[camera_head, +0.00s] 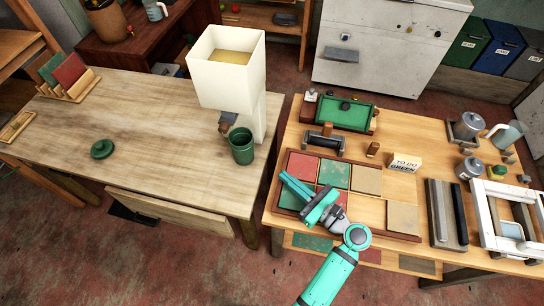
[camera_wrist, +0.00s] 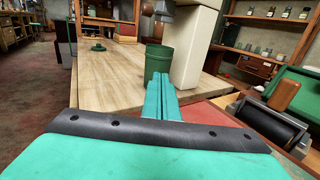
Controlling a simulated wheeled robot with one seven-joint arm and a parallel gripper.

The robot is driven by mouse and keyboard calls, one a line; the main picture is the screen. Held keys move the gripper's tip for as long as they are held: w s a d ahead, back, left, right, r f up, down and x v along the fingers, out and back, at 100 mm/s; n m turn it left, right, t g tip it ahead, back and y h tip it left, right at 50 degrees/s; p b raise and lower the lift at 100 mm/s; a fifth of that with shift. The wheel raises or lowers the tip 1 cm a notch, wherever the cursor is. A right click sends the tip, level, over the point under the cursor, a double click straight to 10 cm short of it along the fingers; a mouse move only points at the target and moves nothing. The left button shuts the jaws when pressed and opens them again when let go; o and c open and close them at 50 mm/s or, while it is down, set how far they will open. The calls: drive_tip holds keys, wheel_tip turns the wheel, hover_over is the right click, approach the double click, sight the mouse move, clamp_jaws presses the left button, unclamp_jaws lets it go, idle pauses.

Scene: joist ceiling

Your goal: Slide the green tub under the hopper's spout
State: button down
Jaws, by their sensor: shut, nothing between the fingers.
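The open green tub (camera_head: 242,146) stands upright near the right edge of the left wooden table (camera_head: 150,110). It also shows in the wrist view (camera_wrist: 158,60), just beyond my fingertips. The white hopper (camera_head: 225,72) stands behind it, holding yellowish material. Its grey spout (camera_head: 229,118) appears just above and left of the tub's rim; I cannot tell whether any of the tub is under it. My gripper (camera_head: 285,177) is shut and empty, apart from the tub, over the left side of the right table. Its fingers (camera_wrist: 160,82) point towards the tub and hide its lower part.
A green lid (camera_head: 102,149) lies on the left table, whose middle is clear. A gap separates the two tables. Below my gripper is a tray of coloured tiles (camera_head: 376,235). A black roller (camera_head: 323,145) and green box (camera_head: 345,113) stand behind the tray.

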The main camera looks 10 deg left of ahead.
sight(250, 148)
drive_tip(key=x, duration=1.3)
drive_tip(key=shift+w+a, duration=0.1)
drive_tip(key=shift+a, duration=0.25)
drive_tip(key=shift+w, duration=0.1)
